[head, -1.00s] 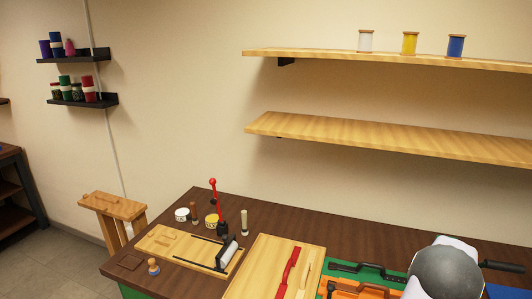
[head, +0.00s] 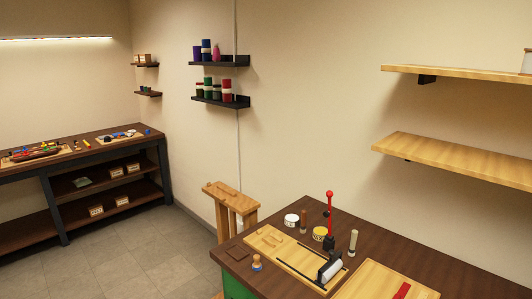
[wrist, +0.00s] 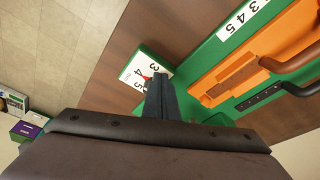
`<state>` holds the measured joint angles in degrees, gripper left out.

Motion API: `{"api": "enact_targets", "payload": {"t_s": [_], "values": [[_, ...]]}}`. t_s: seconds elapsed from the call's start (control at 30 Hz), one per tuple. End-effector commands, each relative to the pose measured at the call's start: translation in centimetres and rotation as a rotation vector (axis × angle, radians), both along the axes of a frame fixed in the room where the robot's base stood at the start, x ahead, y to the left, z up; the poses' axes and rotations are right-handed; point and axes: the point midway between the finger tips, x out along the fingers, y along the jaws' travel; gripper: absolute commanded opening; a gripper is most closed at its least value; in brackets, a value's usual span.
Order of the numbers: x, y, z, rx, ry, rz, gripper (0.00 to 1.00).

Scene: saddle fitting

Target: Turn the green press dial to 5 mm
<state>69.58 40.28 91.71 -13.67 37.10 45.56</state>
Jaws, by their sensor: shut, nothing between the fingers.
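In the wrist view, a small green-edged white plate (wrist: 134,74) carries the numbers 3, 4 and 5. A bit of red, like a pointer, shows beside the numbers. My gripper (wrist: 156,84) is shut and empty, its dark fingertips over the plate's right part. They hide the middle of the dial, and I cannot tell whether they touch it or which exact mark the red points at. A larger green board (wrist: 213,50) beside it has its own white strip with 3, 4 and 5. The head view shows neither the dial nor my gripper.
An orange piece (wrist: 255,60) with dark handles lies on the green board. In the head view, the brown bench (head: 420,262) holds a wooden board (head: 268,241), a red-knobbed lever (head: 330,215) and small jars. Floor shows beyond the bench edge.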

Motion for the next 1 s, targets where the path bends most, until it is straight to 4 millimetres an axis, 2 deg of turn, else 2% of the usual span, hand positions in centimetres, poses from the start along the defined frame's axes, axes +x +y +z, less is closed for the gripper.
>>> {"api": "enact_targets", "payload": {"t_s": [1.0], "values": [[-1.3, 0.0, 0.1, -0.008, 0.001, 0.0, 0.0]]}}
